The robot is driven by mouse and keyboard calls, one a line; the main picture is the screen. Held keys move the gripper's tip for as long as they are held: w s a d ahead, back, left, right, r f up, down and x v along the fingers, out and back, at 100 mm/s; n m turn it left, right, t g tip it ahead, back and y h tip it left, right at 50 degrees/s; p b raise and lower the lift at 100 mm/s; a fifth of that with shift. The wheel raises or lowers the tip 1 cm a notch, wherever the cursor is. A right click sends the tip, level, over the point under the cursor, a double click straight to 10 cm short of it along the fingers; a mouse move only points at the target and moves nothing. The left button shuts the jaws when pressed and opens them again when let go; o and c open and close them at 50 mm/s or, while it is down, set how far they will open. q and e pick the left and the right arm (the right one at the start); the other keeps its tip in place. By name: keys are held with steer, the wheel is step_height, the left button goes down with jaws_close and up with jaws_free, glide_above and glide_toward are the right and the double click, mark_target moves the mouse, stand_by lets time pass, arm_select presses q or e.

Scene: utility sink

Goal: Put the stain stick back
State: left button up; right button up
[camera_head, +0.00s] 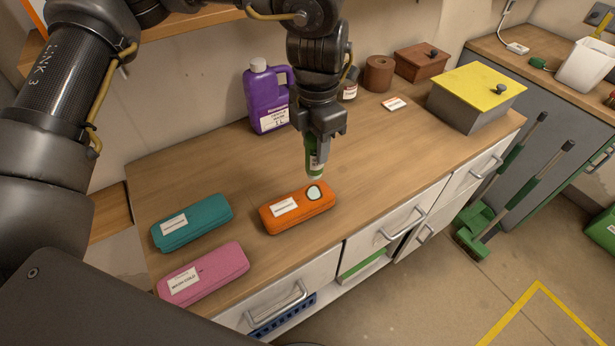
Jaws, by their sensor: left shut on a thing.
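My left gripper (321,137) points down above the counter and is shut on the stain stick (315,163), a small green stick with a pale label and a light lower end. The stick is roughly upright, just above the back right part of an orange case (297,208). The orange case has a white label and a round pale opening near its right end. A small gap seems to separate stick and case, though I cannot tell for sure. A teal case (193,222) and a pink case (215,273), both with white labels, lie to the left. My right gripper is not in view.
A purple jug (263,98) stands behind the gripper. A brown roll (379,74), a reddish-brown box (421,60) and a yellow-lidded box (476,95) stand at the back right. The wooden counter (385,150) is clear right of the orange case.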

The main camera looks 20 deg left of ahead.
arm_select(q)
steer(key=shift+s+a+r+m+p, duration=0.1)
steer(key=shift+a+m+p, duration=0.15)
steer(key=shift+m, duration=0.15)
steer(key=shift+a+r+m+p, duration=0.1)
steer(key=shift+m+p, duration=0.15)
steer(key=shift+m, duration=0.15)
steer(key=s+a+r+m+p, duration=0.1)
steer(key=s+a+m+p, duration=0.3)
steer(key=m, duration=0.9)
steer(key=s+a+r+m+p, duration=0.1)
steer(key=s+a+m+p, duration=0.3)
steer(key=m, duration=0.9)
steer(key=shift+s+a+p, duration=0.25)
steer(key=shift+a+p, duration=0.25)
steer(key=shift+p, duration=0.9)
